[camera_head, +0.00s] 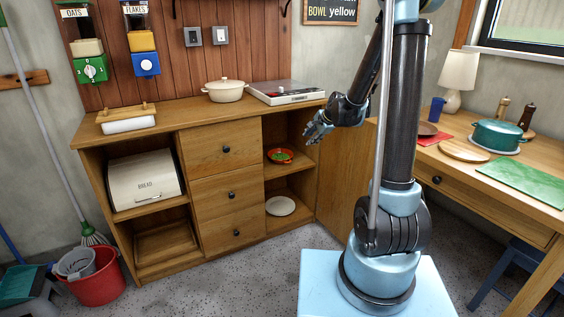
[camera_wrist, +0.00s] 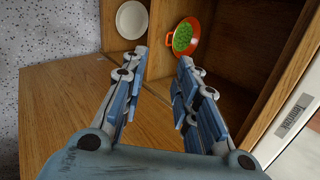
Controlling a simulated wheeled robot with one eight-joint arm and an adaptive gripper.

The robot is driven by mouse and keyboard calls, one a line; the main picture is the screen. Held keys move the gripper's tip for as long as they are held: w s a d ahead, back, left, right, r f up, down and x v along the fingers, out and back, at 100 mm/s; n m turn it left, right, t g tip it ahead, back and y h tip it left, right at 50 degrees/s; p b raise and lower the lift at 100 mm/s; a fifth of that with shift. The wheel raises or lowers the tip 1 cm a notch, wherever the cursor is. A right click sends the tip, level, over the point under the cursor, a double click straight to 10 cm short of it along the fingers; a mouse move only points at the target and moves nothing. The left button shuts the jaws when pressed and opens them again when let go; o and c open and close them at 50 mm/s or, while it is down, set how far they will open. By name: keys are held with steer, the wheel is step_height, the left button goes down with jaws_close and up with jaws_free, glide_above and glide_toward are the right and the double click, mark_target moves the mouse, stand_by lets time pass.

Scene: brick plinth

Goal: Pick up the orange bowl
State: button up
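The orange bowl (camera_head: 271,157) sits on the upper shelf of the cabinet's right open compartment, with green contents in it. In the wrist view the orange bowl (camera_wrist: 194,30) shows at the top, past the tip of the right finger. My gripper (camera_head: 310,134) is outside the compartment, to the right of the bowl and apart from it. In the wrist view my gripper (camera_wrist: 160,62) has its two fingers spread with nothing between them.
A white plate (camera_head: 281,206) lies on the shelf below the bowl. The wooden cabinet (camera_head: 222,117) carries a cream pot (camera_head: 225,91) and a white-and-grey appliance (camera_head: 286,93) on top. A desk (camera_head: 476,181) with a teal pot (camera_head: 497,135) stands at the right.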

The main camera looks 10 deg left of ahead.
steer(key=w+a+f+m, duration=0.2)
steer(key=w+a+f, duration=0.3)
steer(key=w+f, duration=0.2)
steer(key=w+a+f+m+t+y, duration=0.1)
steer(key=w+a+f+m, duration=0.1)
steer(key=w+a+f, duration=0.4)
steer(key=w+a+f+m+y, duration=0.1)
steer(key=w+a+f+m, duration=0.2)
steer(key=w+a+f, duration=0.2)
steer(key=shift+w+a+f+t, duration=0.1)
steer(key=shift+w+f+t, duration=0.05)
steer(key=shift+w+f, duration=0.4)
steer(key=shift+w+a+f+t, duration=0.1)
steer(key=shift+w+f, duration=0.3)
steer(key=shift+f, duration=0.4)
steer(key=shift+w+f+t, duration=0.15)
steer(key=shift+w+f, duration=0.3)
steer(key=shift+f, duration=0.2)
steer(key=shift+x, duration=2.65)
steer(key=shift+d, duration=0.15)
steer(key=shift+c, duration=0.5)
jaws_close()
